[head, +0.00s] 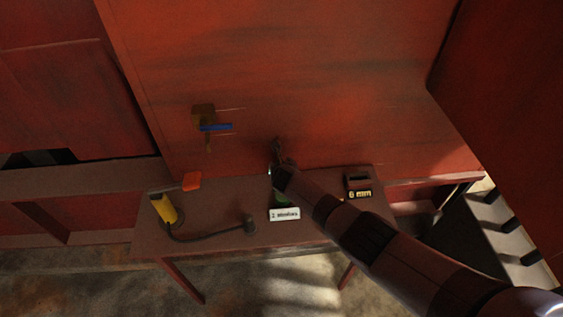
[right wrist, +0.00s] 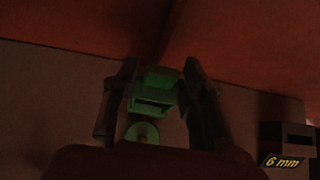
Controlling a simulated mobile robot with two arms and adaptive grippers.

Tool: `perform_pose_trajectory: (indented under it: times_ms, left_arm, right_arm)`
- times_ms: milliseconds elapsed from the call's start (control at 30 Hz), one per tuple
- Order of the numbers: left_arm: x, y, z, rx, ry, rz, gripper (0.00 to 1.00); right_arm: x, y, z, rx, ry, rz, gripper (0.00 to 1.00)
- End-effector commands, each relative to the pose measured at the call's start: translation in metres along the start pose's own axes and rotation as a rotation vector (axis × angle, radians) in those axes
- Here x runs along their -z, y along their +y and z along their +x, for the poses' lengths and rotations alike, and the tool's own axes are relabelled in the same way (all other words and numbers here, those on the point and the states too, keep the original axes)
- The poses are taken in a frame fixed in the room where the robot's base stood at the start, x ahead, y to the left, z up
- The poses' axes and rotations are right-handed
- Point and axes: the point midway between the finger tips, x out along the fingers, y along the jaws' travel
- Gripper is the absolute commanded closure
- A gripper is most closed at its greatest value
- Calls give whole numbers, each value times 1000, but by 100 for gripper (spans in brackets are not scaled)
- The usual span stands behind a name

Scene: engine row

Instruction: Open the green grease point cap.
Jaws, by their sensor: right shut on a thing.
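The green cap (right wrist: 157,82) shows in the right wrist view as a block with a dark slot. It lies between the two fingers of my right gripper (right wrist: 155,75), which is shut on it. A round green piece with a pale centre (right wrist: 142,132) sits just below the cap and looks apart from it; whether a hinge joins them is hidden. In the head view my right gripper (head: 278,158) reaches over the table at the red panel and hides the cap. A bit of green (head: 283,199) shows beside my wrist. My left gripper is not in view.
A blue-handled valve (head: 216,127) is on the red panel (head: 300,80).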

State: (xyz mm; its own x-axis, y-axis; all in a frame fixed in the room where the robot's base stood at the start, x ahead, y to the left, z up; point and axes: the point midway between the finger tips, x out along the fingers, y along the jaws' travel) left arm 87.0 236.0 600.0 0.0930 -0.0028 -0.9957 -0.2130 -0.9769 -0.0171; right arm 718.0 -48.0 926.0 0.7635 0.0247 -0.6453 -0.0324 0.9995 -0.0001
Motion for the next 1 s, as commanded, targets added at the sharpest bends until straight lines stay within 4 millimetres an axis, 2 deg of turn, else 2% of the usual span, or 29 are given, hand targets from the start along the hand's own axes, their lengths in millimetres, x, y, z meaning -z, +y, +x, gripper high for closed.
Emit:
perform_pose_trajectory:
  times_ms: [33,333,367,400,767,1000]
  left_arm:
    - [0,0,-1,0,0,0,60]
    - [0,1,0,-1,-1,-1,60]
    - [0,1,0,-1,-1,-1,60]
    - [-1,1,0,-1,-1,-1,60]
    - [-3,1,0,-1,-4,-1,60]
    - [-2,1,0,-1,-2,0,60]
  right_arm:
    - [-12,2,-1,-6,-17,-3,100]
    - [-12,2,-1,-7,-18,-3,100]
    - [-12,2,-1,-7,-18,-3,59]
    - [-12,2,-1,-7,-18,-3,56]
    - [-6,1,-1,-3,-8,-1,55]
    - [-5,0,-8,-1,-9,2,55]
